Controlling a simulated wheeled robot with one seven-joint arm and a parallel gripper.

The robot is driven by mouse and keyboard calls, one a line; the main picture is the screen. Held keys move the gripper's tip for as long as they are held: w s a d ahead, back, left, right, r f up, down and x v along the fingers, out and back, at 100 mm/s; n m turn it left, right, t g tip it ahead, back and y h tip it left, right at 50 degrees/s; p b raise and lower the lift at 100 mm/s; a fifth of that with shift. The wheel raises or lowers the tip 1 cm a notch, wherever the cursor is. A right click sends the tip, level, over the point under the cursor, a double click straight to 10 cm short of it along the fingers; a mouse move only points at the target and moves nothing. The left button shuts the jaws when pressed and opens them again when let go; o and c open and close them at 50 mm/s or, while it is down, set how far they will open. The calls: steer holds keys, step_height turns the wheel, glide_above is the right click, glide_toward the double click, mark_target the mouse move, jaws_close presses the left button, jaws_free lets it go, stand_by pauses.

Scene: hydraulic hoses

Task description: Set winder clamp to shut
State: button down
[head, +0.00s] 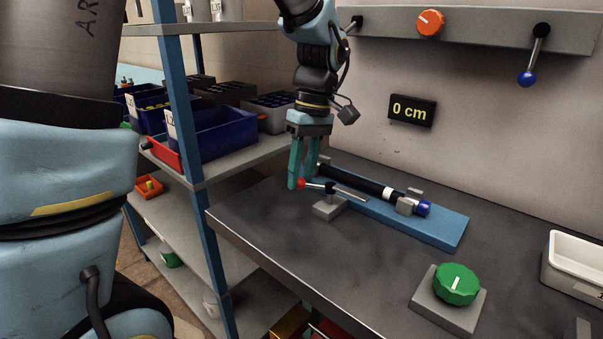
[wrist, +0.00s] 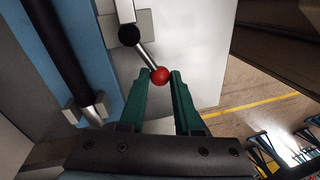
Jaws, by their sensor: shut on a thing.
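A lever with a red ball knob (head: 301,183) stands on a small grey block (head: 329,208) beside the blue plate; no label shows that it is the winder clamp. In the wrist view the red knob (wrist: 160,75) sits between my green fingertips, with its rod running up-left to a black pivot (wrist: 129,35). My gripper (wrist: 161,74) is shut on the red knob; in the head view my gripper (head: 302,181) comes down from above onto it.
A green dial (head: 456,284) on a grey base stands at the bench's front right, near a white tray (head: 577,262). The wall has a "0 cm" display (head: 412,110), an orange knob (head: 430,23) and a blue-ball lever (head: 528,77). A shelf with blue bins (head: 212,135) stands left.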

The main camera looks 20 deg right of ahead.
stand_by(0.6)
steer(key=n+p, duration=0.1)
steer(key=s+n, duration=0.1)
steer(key=shift+a+r+n+g+p, duration=0.15)
steer(key=shift+a+n+g+p, duration=0.15)
steer(key=shift+a+p, duration=0.05)
steer(key=n, duration=0.1)
steer(key=s+n+p, duration=0.2)
steer(key=shift+a+n+h, duration=0.25)
steer(key=shift+n+h, duration=0.05)
steer(key=shift+n, duration=0.1)
steer(key=n+p, duration=0.1)
steer(key=s+n+p, duration=0.1)
steer(key=n+p, duration=0.1)
steer(key=shift+s+g+h, duration=0.25)
steer(key=shift+g+h, duration=0.05)
steer(key=shift+g, duration=0.1)
steer(key=shift+s+d+n+p, duration=0.1)
steer(key=shift+s+n+p, duration=0.2)
steer(key=shift+n+p, duration=0.3)
steer(key=shift+s+d+n+p, duration=0.1)
steer(key=shift+s+n+p, duration=0.25)
steer(key=shift+n, duration=0.35)
steer(key=c, duration=0.6)
jaws_free()
steer(key=shift+c, duration=0.2)
step_height(320, 180, up, 10)
steer(key=w, duration=0.2)
steer(key=shift+d+r, duration=0.15)
steer(key=shift+d, duration=0.05)
